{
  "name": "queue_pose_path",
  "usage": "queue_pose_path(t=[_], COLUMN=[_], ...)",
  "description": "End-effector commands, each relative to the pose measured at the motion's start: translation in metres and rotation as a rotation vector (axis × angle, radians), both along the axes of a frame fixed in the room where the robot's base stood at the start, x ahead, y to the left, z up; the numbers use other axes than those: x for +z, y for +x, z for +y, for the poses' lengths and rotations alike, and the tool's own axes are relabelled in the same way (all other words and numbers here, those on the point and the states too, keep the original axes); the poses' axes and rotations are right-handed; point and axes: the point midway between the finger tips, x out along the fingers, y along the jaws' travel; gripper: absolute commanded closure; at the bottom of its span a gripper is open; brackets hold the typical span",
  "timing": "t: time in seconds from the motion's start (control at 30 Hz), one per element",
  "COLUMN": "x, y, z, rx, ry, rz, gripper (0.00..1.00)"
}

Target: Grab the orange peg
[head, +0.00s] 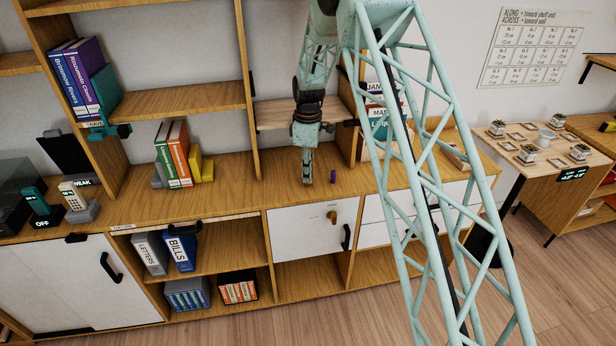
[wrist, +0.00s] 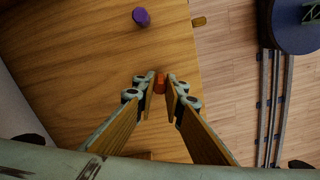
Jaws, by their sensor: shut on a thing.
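The orange peg (wrist: 160,83) shows in the wrist view between the tips of my gripper (wrist: 159,88). The two fingers are shut on it, one on each side. In the head view my gripper (head: 307,180) points down at the wooden cabinet top, near its front edge. The peg cannot be made out there. I cannot tell whether the peg touches the wood or hangs just above it.
A purple peg (head: 333,176) stands on the cabinet top close to the right of my gripper; it also shows in the wrist view (wrist: 141,17). Orange and green books (head: 174,154) stand to the left. A wooden shelf (head: 290,113) is behind my gripper.

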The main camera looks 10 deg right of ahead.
Motion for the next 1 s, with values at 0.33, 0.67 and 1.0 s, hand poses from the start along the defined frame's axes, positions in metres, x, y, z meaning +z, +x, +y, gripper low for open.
queue_pose_path(t=[0.33, 0.67, 1.0], x=[0.025, 0.033, 0.038], y=[0.0, -0.019, -0.072], z=[0.0, 0.0, 0.0], rx=[0.0, 0.0, 0.0], ry=[0.0, 0.0, -0.001], rz=[-0.001, 0.0, 0.001], gripper=[0.95, 0.95, 0.95])
